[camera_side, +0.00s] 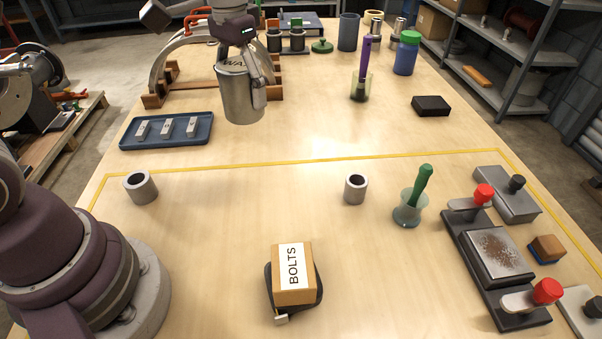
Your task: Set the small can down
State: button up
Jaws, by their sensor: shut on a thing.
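My gripper (246,68) is at the upper left of the middle, shut on a grey metal can (238,98) with dark lettering starting "WA". The can hangs nearly upright, with one finger showing at its right side. The other finger is mostly hidden. The can appears to be above the table, right of the blue tray; the exact gap below it cannot be told.
A blue tray (205,141) with three small blocks lies left of the can. A wooden-footed arch (158,84) stands behind. Short grey tubes (141,193) (355,193) and a BOLTS box (293,283) stand nearer. Bare table (310,120) lies right of the can.

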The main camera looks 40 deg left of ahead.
jog(key=s+d+f+m, duration=0.1)
jog(key=s+d+m, duration=0.1)
jog(key=d, duration=0.1)
jog(key=s+d+f+m, duration=0.1)
jog(key=s+d+m, duration=0.1)
jog(key=d, duration=0.2)
jog(key=s+d+f+m, duration=0.1)
jog(key=s+d, duration=0.1)
jog(key=d, duration=0.1)
jog(key=shift+s+d+m, duration=0.2)
jog(key=shift+s+m, duration=0.15)
jog(key=shift+m, duration=0.05)
jog(key=m, duration=0.9)
send_over(219, 334)
notch_tip(219, 334, down, 12)
jog(key=shift+a+r, duration=0.1)
jog(key=shift+r, duration=0.05)
jog(key=shift+f, duration=0.45)
jog(key=shift+f, duration=0.1)
jog(key=o, duration=1.2)
jog(key=shift+o, duration=0.2)
